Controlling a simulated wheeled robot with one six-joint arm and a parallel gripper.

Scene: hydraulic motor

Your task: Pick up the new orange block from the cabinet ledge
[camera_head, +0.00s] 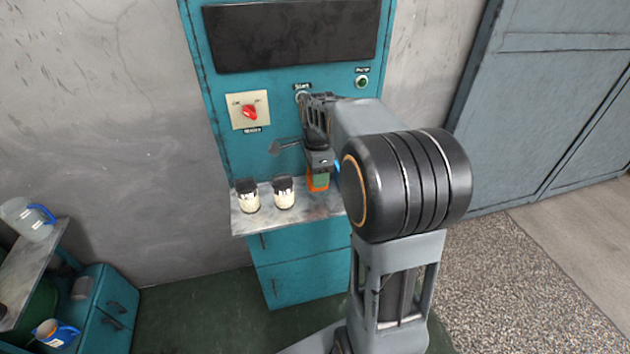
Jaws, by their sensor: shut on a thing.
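The orange block (318,183) is at the right part of the grey cabinet ledge (306,211), partly hidden by my gripper. Its front face looks greenish with an orange edge. My gripper (319,168) points down at it from above and is shut on it. I cannot tell whether the block still touches the ledge. My arm covers the right end of the ledge.
Two black-and-white labelled containers (284,192) stand on the ledge left of the block. The teal cabinet has a red switch (250,112) and a green button (362,82). At lower left, a side shelf (20,275) holds a clear jug (28,218).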

